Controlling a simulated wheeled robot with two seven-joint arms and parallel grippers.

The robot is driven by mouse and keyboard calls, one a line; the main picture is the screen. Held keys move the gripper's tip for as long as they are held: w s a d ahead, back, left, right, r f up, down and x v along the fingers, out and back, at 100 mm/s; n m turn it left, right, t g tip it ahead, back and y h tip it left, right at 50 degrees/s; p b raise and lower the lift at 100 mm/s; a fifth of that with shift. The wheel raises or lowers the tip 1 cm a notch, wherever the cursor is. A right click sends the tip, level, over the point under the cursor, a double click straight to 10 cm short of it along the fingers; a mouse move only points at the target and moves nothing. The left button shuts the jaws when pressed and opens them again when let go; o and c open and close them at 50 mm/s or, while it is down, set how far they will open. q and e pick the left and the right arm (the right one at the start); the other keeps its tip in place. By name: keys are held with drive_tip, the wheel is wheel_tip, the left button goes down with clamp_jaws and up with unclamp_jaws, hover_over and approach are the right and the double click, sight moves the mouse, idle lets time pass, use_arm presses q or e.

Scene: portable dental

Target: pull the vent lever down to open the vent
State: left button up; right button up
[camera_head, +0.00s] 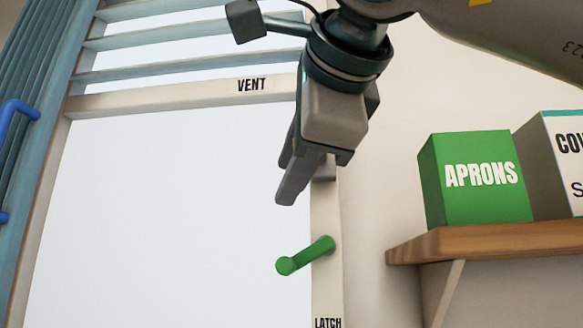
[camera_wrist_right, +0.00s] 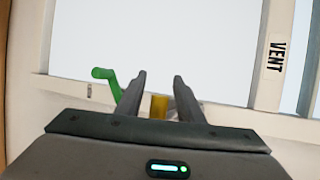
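The vent (camera_head: 190,62) is a set of blue-grey slats over bright panes at the top of the window, with a bar below labelled VENT. My right gripper (camera_head: 287,182) points down and left in front of the frame's right side. In the right wrist view its two fingers (camera_wrist_right: 159,80) stand apart. A short yellow piece (camera_wrist_right: 159,106), perhaps the vent lever, shows between them with gaps on both sides. I cannot tell how deep it lies. It is hidden behind the gripper in the head view. My left gripper is not in view.
A green handle (camera_head: 306,256) sticks out of the frame just below the gripper, above the label LATCH. A wooden shelf (camera_head: 490,241) with a green APRONS box (camera_head: 475,178) is at right. A blue handle (camera_head: 12,118) is at far left.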

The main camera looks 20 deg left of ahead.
drive_tip(key=v, duration=1.7)
